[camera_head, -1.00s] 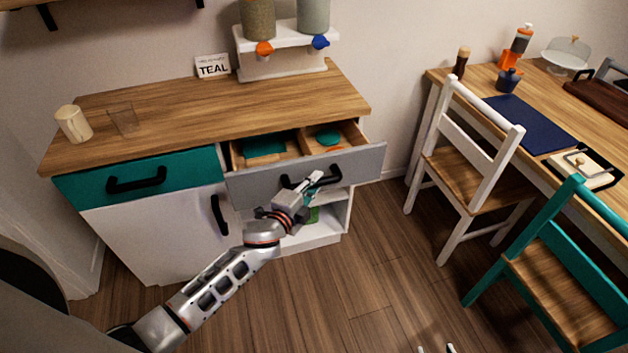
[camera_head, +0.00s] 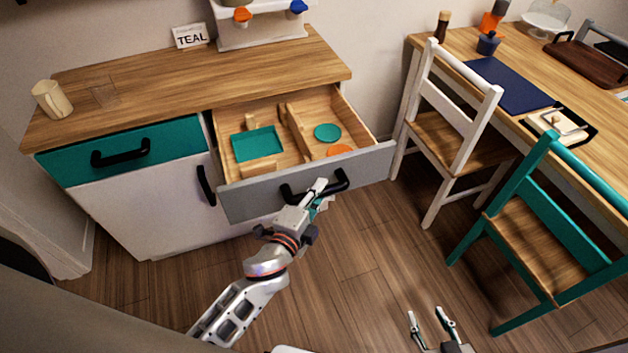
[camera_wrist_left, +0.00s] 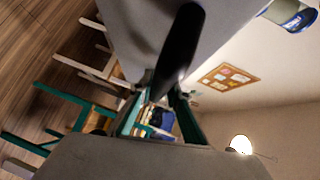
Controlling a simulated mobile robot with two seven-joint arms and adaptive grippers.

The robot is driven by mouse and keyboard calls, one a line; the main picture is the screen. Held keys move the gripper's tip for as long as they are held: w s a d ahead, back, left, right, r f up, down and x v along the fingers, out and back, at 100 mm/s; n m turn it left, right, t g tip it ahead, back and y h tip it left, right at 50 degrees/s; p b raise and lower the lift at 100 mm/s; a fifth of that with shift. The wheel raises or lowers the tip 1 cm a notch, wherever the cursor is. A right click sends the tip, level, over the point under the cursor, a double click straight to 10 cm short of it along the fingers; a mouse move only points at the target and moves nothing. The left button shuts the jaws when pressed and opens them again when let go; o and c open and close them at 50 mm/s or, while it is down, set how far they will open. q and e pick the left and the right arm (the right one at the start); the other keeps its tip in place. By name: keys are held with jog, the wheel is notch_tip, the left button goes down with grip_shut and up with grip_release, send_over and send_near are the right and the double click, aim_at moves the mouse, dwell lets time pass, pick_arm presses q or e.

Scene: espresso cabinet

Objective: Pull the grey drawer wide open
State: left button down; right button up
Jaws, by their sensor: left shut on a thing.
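The grey drawer (camera_head: 245,200) stands far out from the wooden-topped cabinet. Its inside shows a teal tray (camera_head: 257,145), a teal disc (camera_head: 327,132) and an orange disc (camera_head: 339,150), with wooden dividers between. My left gripper (camera_head: 319,190) is shut on the black drawer handle (camera_head: 337,181) at the middle of the drawer front. The handle shows as a dark bar in the left wrist view (camera_wrist_left: 180,50), between the fingers. My right gripper (camera_head: 432,316) is open and empty, low over the floor at the bottom of the head view.
A teal drawer (camera_head: 130,152) beside it is closed, above a white door (camera_head: 150,210). A white chair (camera_head: 450,125) stands just right of the grey drawer. A teal chair (camera_head: 550,230) is further right by the table. The floor in front is clear.

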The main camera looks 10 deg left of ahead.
pick_arm(q)
jog(key=shift+s+d+f, duration=0.1)
jog(key=shift+s+d, duration=0.5)
jog(key=shift+s, duration=0.2)
jog(key=c, duration=1.9)
grip_release()
jog(key=shift+s, duration=0.15)
jog(key=v, duration=1.2)
